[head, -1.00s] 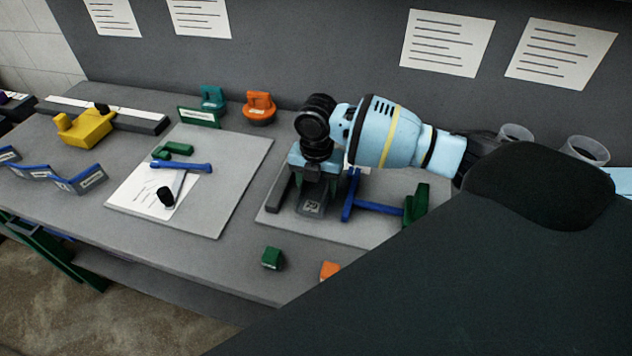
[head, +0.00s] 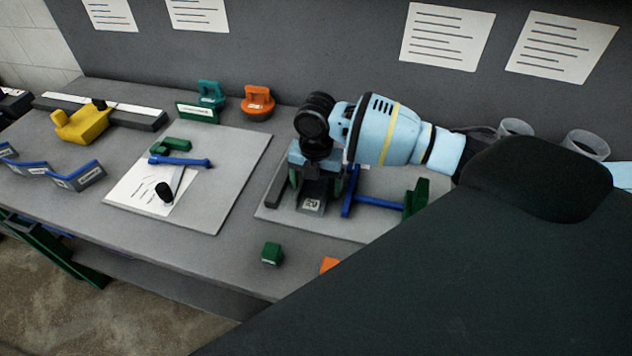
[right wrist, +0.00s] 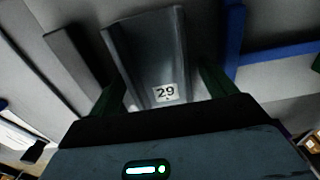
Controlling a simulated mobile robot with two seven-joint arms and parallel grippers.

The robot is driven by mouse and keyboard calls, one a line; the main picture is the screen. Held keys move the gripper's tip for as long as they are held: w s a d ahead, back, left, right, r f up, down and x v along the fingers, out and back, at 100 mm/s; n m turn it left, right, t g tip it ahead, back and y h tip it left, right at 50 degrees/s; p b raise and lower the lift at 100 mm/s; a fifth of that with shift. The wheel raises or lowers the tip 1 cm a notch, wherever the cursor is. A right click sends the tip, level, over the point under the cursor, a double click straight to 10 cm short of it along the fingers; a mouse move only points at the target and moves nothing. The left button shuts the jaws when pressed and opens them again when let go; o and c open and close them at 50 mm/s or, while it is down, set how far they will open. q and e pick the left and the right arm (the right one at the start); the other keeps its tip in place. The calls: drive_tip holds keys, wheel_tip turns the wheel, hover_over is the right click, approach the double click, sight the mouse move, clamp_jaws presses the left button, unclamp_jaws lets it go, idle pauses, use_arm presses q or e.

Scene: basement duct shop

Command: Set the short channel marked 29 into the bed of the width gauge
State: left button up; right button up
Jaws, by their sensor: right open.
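The short grey channel (head: 312,203) with its 29 label (right wrist: 165,93) lies lengthwise on the pale plate of the width gauge (head: 273,216), between a dark side bar (head: 279,186) and a blue jaw (head: 349,192). It appears to rest flat on the bed; its underside is hidden. My right gripper (head: 317,182) is directly above it, pointing down. In the right wrist view its green fingers (right wrist: 160,88) stand open, one on each side of the channel, with the far end showing clear between them. My left gripper is not in view.
A green block (head: 414,199) ends the blue jaw's rod. Small green (head: 271,254) and orange (head: 328,264) blocks sit near the front edge. A board with paper and tools (head: 224,190) lies left. Orange (head: 257,102) and teal (head: 210,95) handled pieces stand behind.

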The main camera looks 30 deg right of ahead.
sight(316, 192)
wheel_tip(316, 192, up, 8)
idle(0.5)
drive_tip(key=shift+f, duration=0.2)
idle(0.5)
